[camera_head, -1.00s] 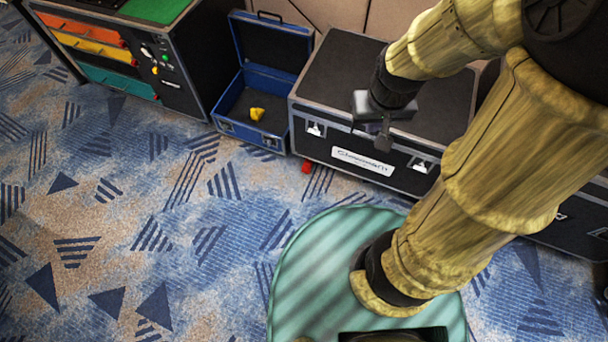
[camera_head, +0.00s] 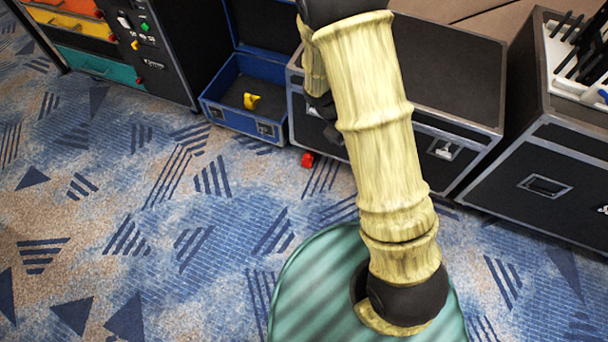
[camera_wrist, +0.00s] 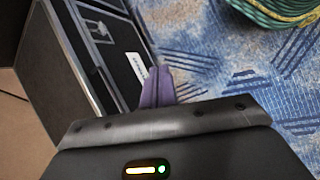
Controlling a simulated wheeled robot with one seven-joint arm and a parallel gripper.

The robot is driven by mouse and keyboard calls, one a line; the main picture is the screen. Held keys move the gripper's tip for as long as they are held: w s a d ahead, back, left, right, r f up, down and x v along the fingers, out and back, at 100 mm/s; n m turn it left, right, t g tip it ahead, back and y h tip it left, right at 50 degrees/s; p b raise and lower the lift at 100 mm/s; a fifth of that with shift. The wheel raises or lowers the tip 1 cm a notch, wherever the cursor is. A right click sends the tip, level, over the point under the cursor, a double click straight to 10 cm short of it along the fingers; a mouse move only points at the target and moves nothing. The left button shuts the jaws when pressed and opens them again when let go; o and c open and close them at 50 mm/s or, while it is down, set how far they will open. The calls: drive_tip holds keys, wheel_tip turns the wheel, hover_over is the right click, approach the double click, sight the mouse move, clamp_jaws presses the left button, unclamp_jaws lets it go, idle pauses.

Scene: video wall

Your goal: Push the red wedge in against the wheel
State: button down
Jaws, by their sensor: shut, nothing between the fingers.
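The red wedge (camera_head: 307,160) lies on the carpet in the head view, by the lower left front corner of a black flight case (camera_head: 441,148). I cannot make out a wheel beside it. The wedge does not show in the wrist view. In the wrist view, my gripper (camera_wrist: 157,90) has its two purple-grey fingers together, with nothing between them. The case with its white label (camera_wrist: 136,68) is just left of the fingers. In the head view my arm crosses the case front and hides most of the gripper, so its distance from the wedge is unclear.
A blue open toolbox (camera_head: 228,112) with a yellow object (camera_head: 251,101) stands left of the case. A drawer cabinet (camera_head: 160,62) is farther left. Another black case (camera_head: 560,165) stands at right. The patterned carpet (camera_head: 150,220) in front is clear.

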drive_tip(key=w+a+f+n+t+h+b, duration=0.1)
drive_tip(key=w+f+n+t+h+b, duration=0.15)
drive_tip(key=f+b, duration=0.65)
drive_tip(key=w+a+f+n+t+h+b, duration=0.2)
drive_tip(key=w+f+n+b, duration=0.25)
drive_tip(key=f, duration=0.85)
drive_tip(key=w+a+f+n+t+h+b, duration=0.1)
drive_tip(key=w+f+n+t+h+b, duration=0.15)
drive_tip(key=f+b, duration=0.65)
drive_tip(key=w+a+f+n+t+y+b, duration=0.1)
drive_tip(key=a+f+n+t+y+b, duration=0.1)
drive_tip(key=f, duration=0.8)
drive_tip(key=w+a+f+n+t+y+b, duration=0.2)
drive_tip(key=a+f+n+t+b, duration=0.3)
drive_tip(key=f, duration=0.5)
drive_tip(key=w+a+f+n+t+y+b, duration=0.1)
drive_tip(key=a+f+n+t+y+b, duration=0.2)
drive_tip(key=a+f+n+b, duration=0.3)
drive_tip(key=shift+w+a+f+n+t+b, duration=0.1)
drive_tip(key=shift+a+f+t+b, duration=0.1)
drive_tip(key=shift+f+b, duration=0.4)
drive_tip(key=shift+w+a+f+n+t+b, duration=0.15)
drive_tip(key=shift+f+b, duration=0.15)
drive_tip(key=shift+f, duration=0.45)
drive_tip(key=shift+s+a+f+t+b, duration=0.1)
drive_tip(key=shift+a+f+b, duration=0.1)
drive_tip(key=shift+f+b, duration=0.4)
drive_tip(key=shift+a+f+y, duration=0.15)
drive_tip(key=shift+y, duration=0.15)
